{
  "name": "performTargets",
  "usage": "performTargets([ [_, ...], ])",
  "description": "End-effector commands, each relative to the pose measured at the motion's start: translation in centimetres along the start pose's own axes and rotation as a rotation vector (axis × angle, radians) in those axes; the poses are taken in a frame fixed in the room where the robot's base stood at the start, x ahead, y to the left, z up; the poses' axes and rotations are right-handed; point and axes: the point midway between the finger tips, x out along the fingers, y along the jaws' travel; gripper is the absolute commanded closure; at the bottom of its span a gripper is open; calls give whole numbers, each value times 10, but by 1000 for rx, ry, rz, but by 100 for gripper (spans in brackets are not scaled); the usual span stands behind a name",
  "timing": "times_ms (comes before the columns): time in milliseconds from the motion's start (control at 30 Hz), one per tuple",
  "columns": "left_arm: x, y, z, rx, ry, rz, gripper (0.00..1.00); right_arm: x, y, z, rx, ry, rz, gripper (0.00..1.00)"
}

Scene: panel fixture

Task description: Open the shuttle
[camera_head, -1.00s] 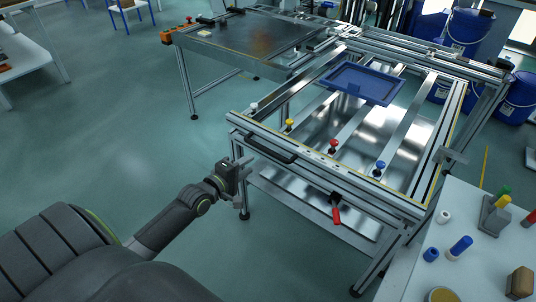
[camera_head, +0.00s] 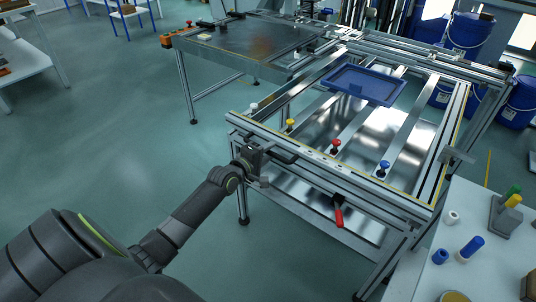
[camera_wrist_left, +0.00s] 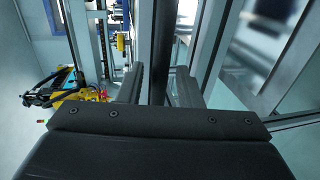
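The shuttle is the metal frame (camera_head: 400,203) with a black bar handle (camera_head: 284,156) on its front rail. My left gripper (camera_head: 262,166) is at the left end of this handle and hides part of it. In the left wrist view the dark handle bar (camera_wrist_left: 163,45) runs upright between the two fingers of my left gripper (camera_wrist_left: 158,88). The fingers stand apart, with a gap visible to the left of the bar, so the gripper looks open around it. A red-handled lever (camera_head: 338,214) hangs from the front rail. My right gripper is not in view.
A blue tray (camera_head: 362,84) lies on the frame's slats. Yellow, red and blue knobs stand along the front rail. A white table (camera_head: 425,270) with small parts stands at the lower right. A dark-topped table (camera_head: 258,38) adjoins at the back.

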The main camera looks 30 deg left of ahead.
Motion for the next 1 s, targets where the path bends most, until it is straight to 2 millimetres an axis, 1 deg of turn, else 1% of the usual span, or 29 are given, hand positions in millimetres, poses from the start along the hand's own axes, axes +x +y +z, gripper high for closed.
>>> performTargets([
  [100, 4, 0, 0, 0, 0, 0, 68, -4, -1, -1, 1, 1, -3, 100],
  [400, 5, 0, 0, 0, 0, 0, 68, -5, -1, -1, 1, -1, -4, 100],
  [467, 5, 0, 0, 0, 0, 0, 74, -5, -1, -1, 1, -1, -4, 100],
  [600, 5, 0, 0, 0, 0, 0, 93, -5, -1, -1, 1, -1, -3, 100],
  [667, 5, 0, 0, 0, 0, 0, 100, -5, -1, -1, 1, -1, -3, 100],
  [1000, 4, 0, 0, 0, 0, 0, 100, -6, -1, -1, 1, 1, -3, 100],
])
